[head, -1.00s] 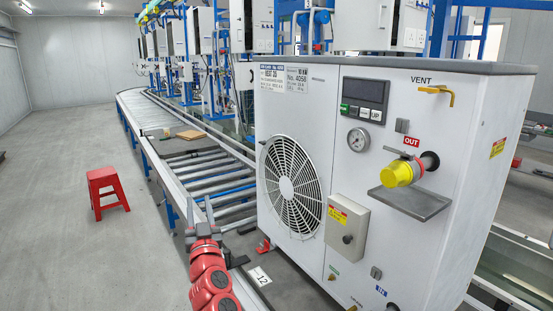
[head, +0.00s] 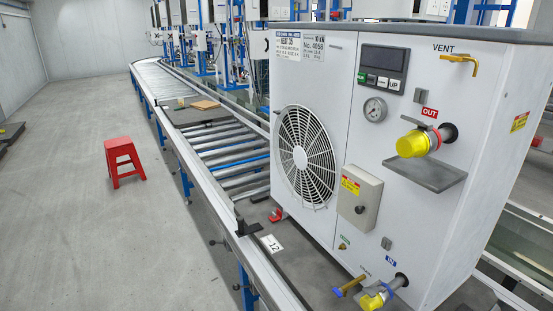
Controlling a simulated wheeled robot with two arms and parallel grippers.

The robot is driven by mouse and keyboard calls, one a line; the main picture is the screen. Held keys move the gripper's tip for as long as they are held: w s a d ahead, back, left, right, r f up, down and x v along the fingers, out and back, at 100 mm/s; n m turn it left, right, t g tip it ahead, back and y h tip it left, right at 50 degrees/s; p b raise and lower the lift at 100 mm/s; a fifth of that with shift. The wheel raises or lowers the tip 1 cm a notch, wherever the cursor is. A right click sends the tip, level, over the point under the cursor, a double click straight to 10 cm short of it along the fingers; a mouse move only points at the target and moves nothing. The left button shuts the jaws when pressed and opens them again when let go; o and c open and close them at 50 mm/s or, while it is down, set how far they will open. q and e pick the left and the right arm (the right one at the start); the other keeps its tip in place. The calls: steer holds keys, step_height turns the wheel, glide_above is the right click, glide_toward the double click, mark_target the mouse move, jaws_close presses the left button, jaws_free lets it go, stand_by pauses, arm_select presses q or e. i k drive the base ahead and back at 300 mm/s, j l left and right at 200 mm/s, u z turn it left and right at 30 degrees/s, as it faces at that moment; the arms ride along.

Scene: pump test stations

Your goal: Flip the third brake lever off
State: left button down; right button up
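A small red lever (head: 278,214) sits low at the left front corner of the white pump test machine (head: 345,110), beside the conveyor edge. It may be a brake lever, but its on or off position is too small to tell. No other red lever of this kind shows clearly, so I cannot tell which one is the third. Neither of my grippers is in view.
A roller conveyor (head: 228,150) runs along the machine's left side, with a black bracket (head: 243,228) on its rail. A number 12 card (head: 271,243) lies near the machine's base.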

mark_target(236, 287)
steer(key=i+j, duration=0.1)
steer(key=i, duration=0.35)
steer(key=i+j, duration=0.1)
steer(key=i, duration=0.4)
